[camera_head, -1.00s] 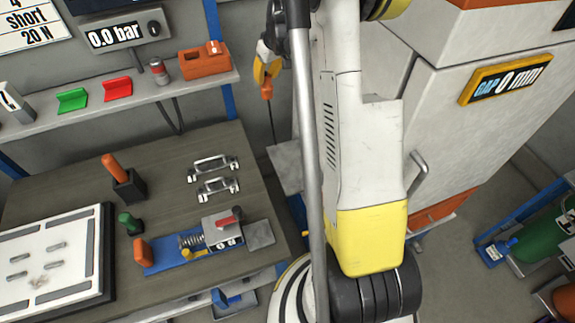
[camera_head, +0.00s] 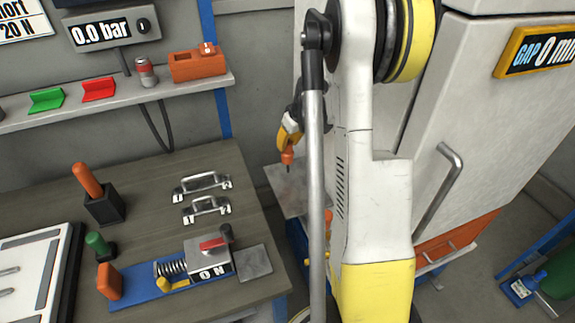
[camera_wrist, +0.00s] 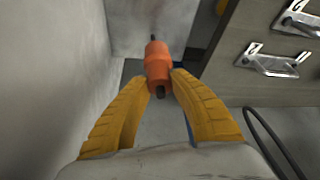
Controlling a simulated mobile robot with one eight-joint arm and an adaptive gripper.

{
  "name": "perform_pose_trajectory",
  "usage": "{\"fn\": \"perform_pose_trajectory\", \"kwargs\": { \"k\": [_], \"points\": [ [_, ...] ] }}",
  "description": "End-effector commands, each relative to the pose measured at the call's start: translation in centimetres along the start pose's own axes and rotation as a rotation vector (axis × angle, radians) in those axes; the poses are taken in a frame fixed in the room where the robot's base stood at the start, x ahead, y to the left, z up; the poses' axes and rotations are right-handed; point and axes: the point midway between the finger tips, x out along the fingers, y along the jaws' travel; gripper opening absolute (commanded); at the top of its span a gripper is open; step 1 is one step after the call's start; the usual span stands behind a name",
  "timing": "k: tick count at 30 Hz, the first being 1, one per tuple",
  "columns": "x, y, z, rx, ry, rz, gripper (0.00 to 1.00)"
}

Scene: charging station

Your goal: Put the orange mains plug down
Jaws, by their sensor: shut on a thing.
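The orange mains plug (camera_wrist: 157,60) is held between the yellow fingers of my gripper (camera_wrist: 160,83) in the wrist view. A short dark end sticks out of its far side. In the head view the plug (camera_head: 288,158) hangs just below the yellow fingers, beyond my own arm. A bare grey plate (camera_head: 279,188) lies behind and below it, between the workbench and the white cabinet. I cannot tell whether the plug touches the plate. My arm hides part of the plate.
The workbench (camera_head: 150,220) at left holds two metal handles (camera_head: 203,194), a blue clamp fixture (camera_head: 150,292) and an orange-handled tool (camera_head: 88,180). The white cabinet (camera_head: 480,110) with a bar handle (camera_head: 440,190) stands close on the right. A dark cable loop (camera_wrist: 268,135) shows in the wrist view.

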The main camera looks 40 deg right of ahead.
Motion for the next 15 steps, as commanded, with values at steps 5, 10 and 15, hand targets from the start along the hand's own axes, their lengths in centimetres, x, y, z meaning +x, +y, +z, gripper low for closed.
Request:
{"fn": "perform_pose_trajectory", "kwargs": {
  "k": [5, 10, 15],
  "points": [
    [2.6, 0.0, 1.1, 0.0, 0.0, 0.0, 0.0],
    [4.8, 0.0, 2.0, 0.0, 0.0, 0.0, 0.0],
    [5.7, 0.0, 2.4, 0.0, 0.0, 0.0, 0.0]
  ]
}}
